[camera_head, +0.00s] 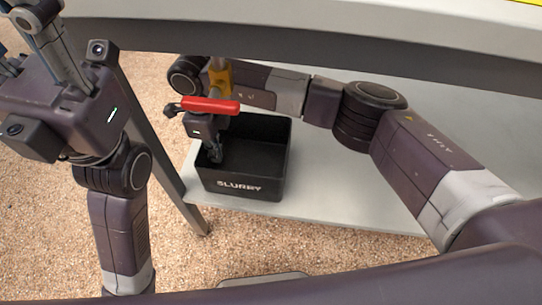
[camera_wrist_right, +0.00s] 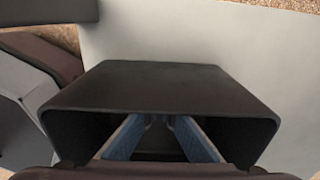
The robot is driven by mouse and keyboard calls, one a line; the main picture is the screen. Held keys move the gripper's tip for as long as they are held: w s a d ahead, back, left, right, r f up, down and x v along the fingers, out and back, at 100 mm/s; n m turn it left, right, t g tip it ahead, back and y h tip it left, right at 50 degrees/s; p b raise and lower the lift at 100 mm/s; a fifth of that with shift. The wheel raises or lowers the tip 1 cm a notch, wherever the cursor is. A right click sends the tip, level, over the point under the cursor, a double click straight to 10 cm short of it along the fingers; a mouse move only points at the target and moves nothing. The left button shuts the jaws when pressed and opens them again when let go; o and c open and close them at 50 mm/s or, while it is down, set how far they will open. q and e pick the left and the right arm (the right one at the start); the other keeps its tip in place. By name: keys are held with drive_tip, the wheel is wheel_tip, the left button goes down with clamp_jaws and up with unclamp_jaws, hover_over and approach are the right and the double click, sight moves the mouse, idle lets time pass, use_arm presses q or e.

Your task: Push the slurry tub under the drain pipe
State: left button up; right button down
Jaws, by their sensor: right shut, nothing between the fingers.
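The slurry tub (camera_head: 243,188) is a black open box marked "SLURRY" on the low grey shelf. It also shows in the right wrist view (camera_wrist_right: 170,88). My right gripper (camera_head: 216,156) points down inside the tub near its left side, shut and empty. Its blue-padded fingers (camera_wrist_right: 155,135) show within the tub's opening in the right wrist view. The drain pipe (camera_head: 219,78) has a yellow fitting and a red lever (camera_head: 210,106) above the tub's left part. Its outlet is hidden behind my gripper. My left gripper (camera_head: 45,35) is raised at the upper left, clear of the tub.
The low shelf (camera_head: 325,185) is bare to the right of the tub. The tabletop edge (camera_head: 330,48) runs above my right arm. A table leg (camera_head: 152,135) stands left of the tub. Speckled floor (camera_head: 225,252) lies in front.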

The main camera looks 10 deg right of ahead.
wheel_tip(320, 180, up, 11)
drive_tip(key=shift+r, duration=0.15)
